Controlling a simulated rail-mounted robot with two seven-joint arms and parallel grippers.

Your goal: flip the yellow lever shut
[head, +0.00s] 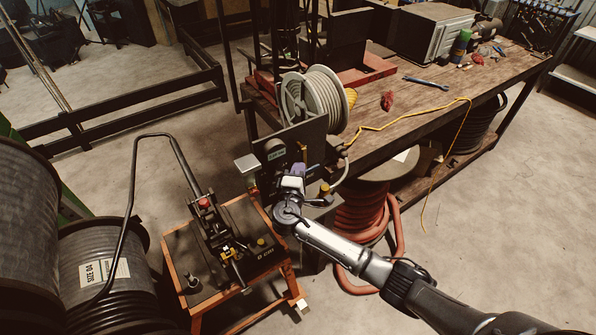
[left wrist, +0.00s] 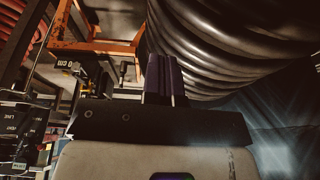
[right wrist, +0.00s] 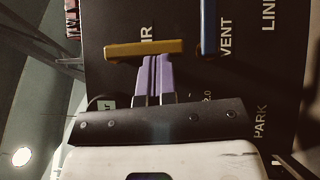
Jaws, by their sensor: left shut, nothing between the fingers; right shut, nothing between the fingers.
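The yellow lever (right wrist: 145,48) shows in the right wrist view as a flat bar lying across the picture, in front of a dark panel (right wrist: 250,80) with white lettering. My right gripper (right wrist: 154,60) is shut and empty, its purple fingertips right at the lever's lower edge; I cannot tell if they touch it. A blue lever (right wrist: 208,28) stands upright to the right. In the head view my right gripper (head: 298,168) is at the panel by the bench corner and partly hides it. My left gripper (left wrist: 163,58) is shut and empty in the left wrist view, below black hose coils.
A hose reel (head: 315,100) stands above the panel at the bench's (head: 400,120) near end. An orange-framed stand (head: 180,265) with a black crimping tool is left of my right arm. Large black hose reels (head: 95,265) fill the left. Open floor (head: 510,240) lies right.

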